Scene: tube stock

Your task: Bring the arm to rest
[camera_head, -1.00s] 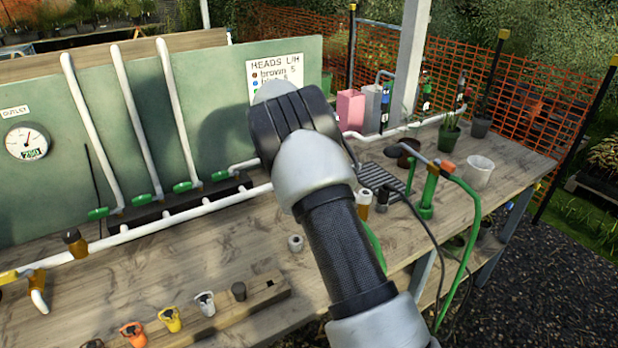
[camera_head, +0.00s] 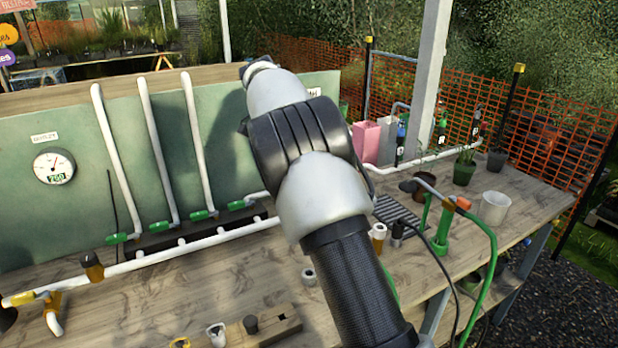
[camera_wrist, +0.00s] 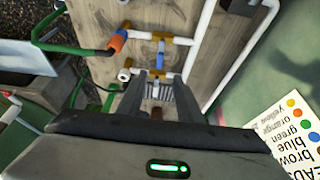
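My arm (camera_head: 330,225) reaches up from the lower right over the wooden bench in the head view. Its far end is raised in front of the green board, and my gripper is mostly hidden behind the arm there. In the wrist view my gripper (camera_wrist: 157,78) shows two dark fingers with a gap between them. It is open, and I see nothing held. Beyond the fingers lie the bench top (camera_wrist: 145,25), a blue valve (camera_wrist: 160,48) and an orange fitting (camera_wrist: 118,40).
The green board (camera_head: 80,215) carries upright white pipes and a dial gauge (camera_head: 54,166). A white list sign (camera_wrist: 283,130) is at the right of the wrist view. A green stand pipe (camera_head: 442,232), plant pots and a white post (camera_head: 428,80) stand right of the arm.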

